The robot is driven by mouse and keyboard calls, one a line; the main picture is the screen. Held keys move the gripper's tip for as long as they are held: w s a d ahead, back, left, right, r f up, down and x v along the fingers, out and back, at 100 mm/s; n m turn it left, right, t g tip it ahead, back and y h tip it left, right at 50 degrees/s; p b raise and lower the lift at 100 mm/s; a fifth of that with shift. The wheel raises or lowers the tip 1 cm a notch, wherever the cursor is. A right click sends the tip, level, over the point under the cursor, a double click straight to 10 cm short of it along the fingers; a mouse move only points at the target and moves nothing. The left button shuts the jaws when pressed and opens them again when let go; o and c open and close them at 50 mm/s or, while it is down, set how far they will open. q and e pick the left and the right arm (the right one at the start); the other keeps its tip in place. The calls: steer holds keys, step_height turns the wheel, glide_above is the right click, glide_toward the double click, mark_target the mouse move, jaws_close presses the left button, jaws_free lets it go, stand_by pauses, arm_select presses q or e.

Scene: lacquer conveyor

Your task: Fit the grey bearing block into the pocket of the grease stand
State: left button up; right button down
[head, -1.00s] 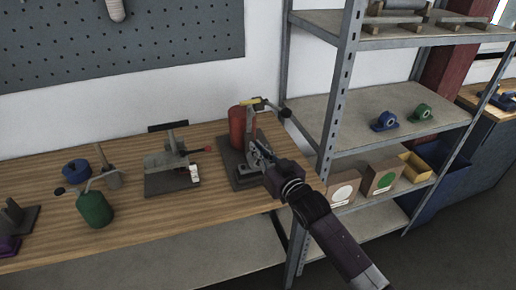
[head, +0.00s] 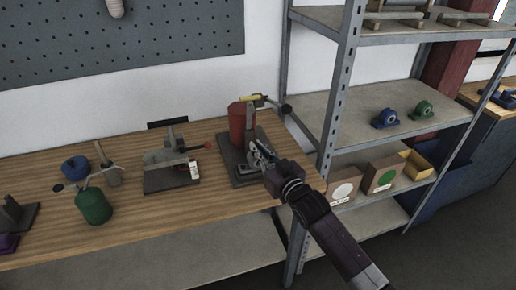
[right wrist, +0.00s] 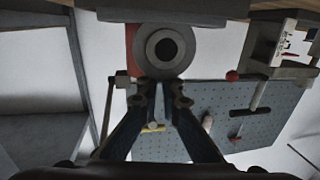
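The grease stand stands toward the right end of the bench, with a dark base (head: 233,166), a red cylinder (head: 236,122) and a yellow-handled lever on top. My right gripper (head: 258,152) is at the stand's front right, just over its base. In the right wrist view the grey bearing block (right wrist: 188,47) shows its round face and dark bore, right at the fingertips (right wrist: 163,86). A narrow gap shows between the fingers; whether they grip the block is unclear. The pocket is hidden, so I cannot tell how the block sits in it. My left gripper is out of view.
A metal shelf rack (head: 336,100) stands close to the right of the bench, with blue (head: 386,118) and green (head: 423,110) bearing blocks. Left of the stand are a lever fixture (head: 170,178) and a green oil can (head: 94,206). Bare bench lies in front.

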steer(key=shift+f, duration=0.25)
steer(key=c, duration=2.1)
jaws_free()
steer(key=shift+s+f, duration=0.1)
steer(key=shift+f, duration=0.05)
steer(key=v, duration=1.2)
steer(key=shift+r, duration=0.25)
